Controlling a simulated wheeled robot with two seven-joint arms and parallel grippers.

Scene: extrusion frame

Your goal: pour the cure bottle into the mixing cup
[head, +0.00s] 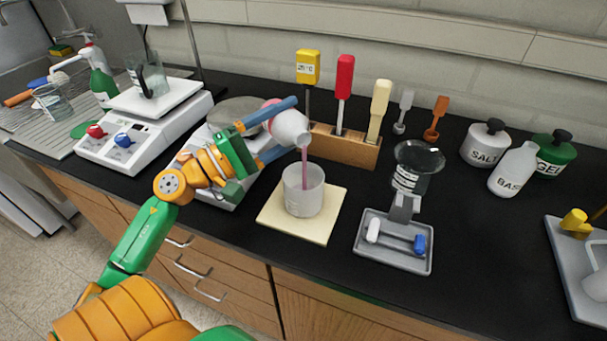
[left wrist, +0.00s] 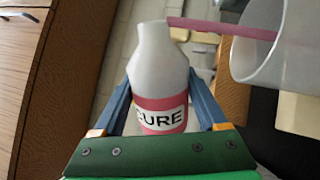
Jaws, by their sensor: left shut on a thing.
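The cure bottle (head: 290,127) is white with a pink label, and its label reads "CURE" in the left wrist view (left wrist: 160,95). My left gripper (head: 280,130) is shut around the bottle's body and holds it tipped, mouth to the lower right, above the mixing cup. A pink stream runs from the bottle's mouth down into the mixing cup (head: 303,192), a translucent cup standing on a cream square pad (head: 270,222). The cup also shows at the upper right of the left wrist view (left wrist: 265,55). The liquid level inside the cup is hard to tell. My right gripper is not in view.
A wooden rack (head: 345,148) with yellow, red and cream handled tools stands behind the cup. A grey tray (head: 393,262) with a dark-topped stand is right of the pad. Salt (head: 484,146), base (head: 513,168) and gel (head: 555,152) bottles stand farther right. A scale (head: 145,130) is at left.

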